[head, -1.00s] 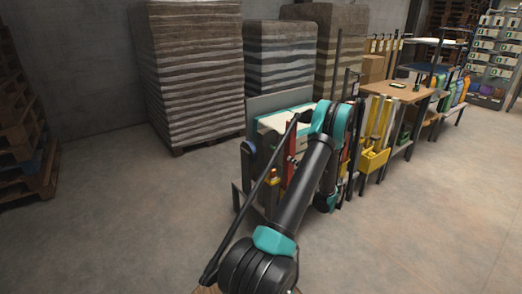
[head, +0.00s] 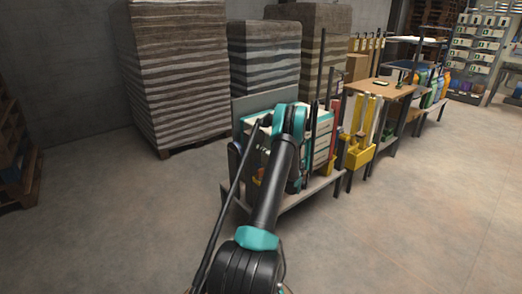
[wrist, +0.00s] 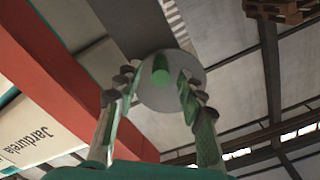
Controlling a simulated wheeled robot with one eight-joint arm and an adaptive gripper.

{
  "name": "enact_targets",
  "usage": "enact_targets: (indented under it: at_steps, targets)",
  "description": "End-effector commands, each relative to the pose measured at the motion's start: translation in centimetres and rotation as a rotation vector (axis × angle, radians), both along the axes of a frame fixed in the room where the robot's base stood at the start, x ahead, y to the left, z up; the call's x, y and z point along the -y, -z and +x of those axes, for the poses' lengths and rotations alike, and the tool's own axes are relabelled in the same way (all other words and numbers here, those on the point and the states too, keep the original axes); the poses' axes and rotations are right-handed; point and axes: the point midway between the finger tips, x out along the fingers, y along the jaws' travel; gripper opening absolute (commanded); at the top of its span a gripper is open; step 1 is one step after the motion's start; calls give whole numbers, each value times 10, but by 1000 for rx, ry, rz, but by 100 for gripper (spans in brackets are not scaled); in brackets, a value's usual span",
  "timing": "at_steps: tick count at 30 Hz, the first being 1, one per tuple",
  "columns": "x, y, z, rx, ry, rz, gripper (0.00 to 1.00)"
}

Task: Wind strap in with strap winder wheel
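In the wrist view, a round grey disc with a green knob (wrist: 160,75), which looks like the winder wheel, sits beyond and between the fingers of my gripper (wrist: 157,88). The two fingers stand apart on either side of the disc. I cannot tell whether they touch it. A red post (wrist: 70,75) and a white lettered panel (wrist: 30,125) are to its left. In the head view, my arm hides the gripper and the wheel in front of the bench unit (head: 322,140). I cannot make out a strap.
Tall layered stacks of sacks (head: 180,75) stand behind the bench. Yellow holders (head: 358,155) and a wooden-topped table (head: 381,88) continue to the right. Pallets (head: 18,165) are at the far left. The floor (head: 430,210) at the right front is open.

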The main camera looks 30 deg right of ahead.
Motion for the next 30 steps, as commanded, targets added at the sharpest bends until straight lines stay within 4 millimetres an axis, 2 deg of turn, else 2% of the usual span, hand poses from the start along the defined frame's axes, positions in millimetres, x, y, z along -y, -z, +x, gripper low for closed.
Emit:
enact_targets:
  at_steps: [6,17,26,30]
  targets:
    - [-2,0,21,0,0,0,39]
    - [-2,0,24,0,0,0,38]
    - [-2,0,24,0,0,0,1]
    - [-2,0,24,0,0,0,0]
